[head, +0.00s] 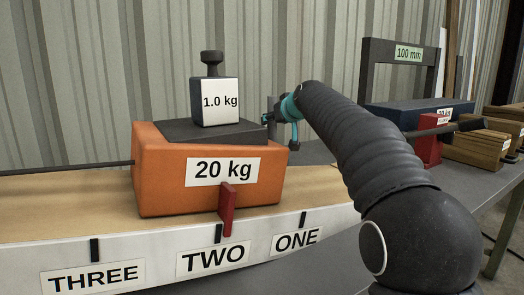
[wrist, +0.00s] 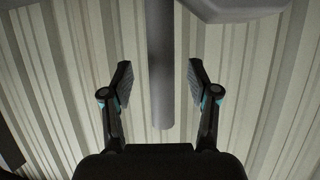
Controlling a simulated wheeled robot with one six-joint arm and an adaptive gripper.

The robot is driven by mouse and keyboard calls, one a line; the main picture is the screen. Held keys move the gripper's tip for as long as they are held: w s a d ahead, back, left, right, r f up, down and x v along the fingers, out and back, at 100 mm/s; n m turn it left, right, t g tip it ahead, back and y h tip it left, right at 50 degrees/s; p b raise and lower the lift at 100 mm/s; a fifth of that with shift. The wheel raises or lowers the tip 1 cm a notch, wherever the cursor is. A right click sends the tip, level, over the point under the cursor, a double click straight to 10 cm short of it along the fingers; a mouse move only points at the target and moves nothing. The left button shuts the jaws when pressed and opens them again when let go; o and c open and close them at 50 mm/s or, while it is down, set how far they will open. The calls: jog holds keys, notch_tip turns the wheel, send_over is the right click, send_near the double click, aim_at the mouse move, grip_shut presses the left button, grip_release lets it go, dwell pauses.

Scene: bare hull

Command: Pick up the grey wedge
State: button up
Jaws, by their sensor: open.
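A dark grey, flat, pointed piece (head: 178,131) lies on top of the orange 20 kg block (head: 160,185). It looks like the grey wedge, but its slope is hard to tell. A small 1.0 kg weight (head: 212,100) with a dark knob stands upright on it and hides part of it. My gripper (head: 271,117) is just right of the block, near the wedge's right end and apart from it. In the wrist view my gripper (wrist: 159,85) has its fingers spread with nothing held between them. The wedge cannot be made out there.
The block sits on a tan board (head: 60,210) with signs THREE, TWO and ONE. A red marker (head: 227,208) stands at its front. A dark rod reaches the block from the left. A grey frame (head: 368,70), dark blue block and wooden blocks stand right. A grey cylinder (wrist: 160,60) shows in the wrist view.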

jog(key=x, duration=0.3)
jog(key=shift+a, duration=0.1)
grip_shut()
jog(key=shift+r, duration=0.1)
